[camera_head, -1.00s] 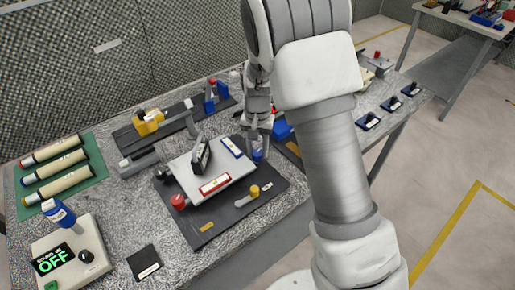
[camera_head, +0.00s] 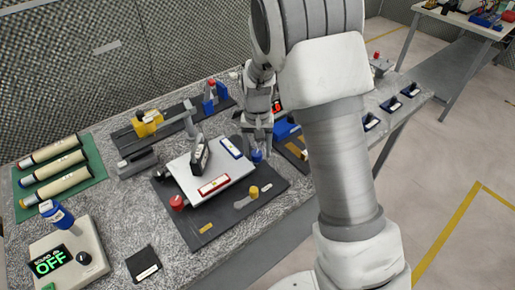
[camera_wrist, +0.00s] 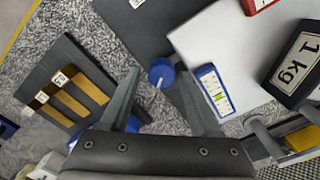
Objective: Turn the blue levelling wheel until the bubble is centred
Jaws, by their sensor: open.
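The blue levelling wheel (camera_head: 257,156) sits at the right corner of a white tilting plate (camera_head: 184,170). In the wrist view the wheel (camera_wrist: 161,74) shows between my fingertips, with a light mark on it. My gripper (camera_wrist: 160,84) is open around or just above the wheel; I cannot tell whether a finger touches it. In the head view my gripper (camera_head: 257,143) points down over it. A red-framed vial (camera_head: 214,186) lies along the plate's front edge.
A black 1 kg weight (camera_wrist: 297,62) stands on the plate. A red wheel (camera_head: 177,202) and a yellow wheel (camera_head: 253,191) flank the plate's front. A slotted dark block (camera_wrist: 65,92) lies left of my gripper in the wrist view.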

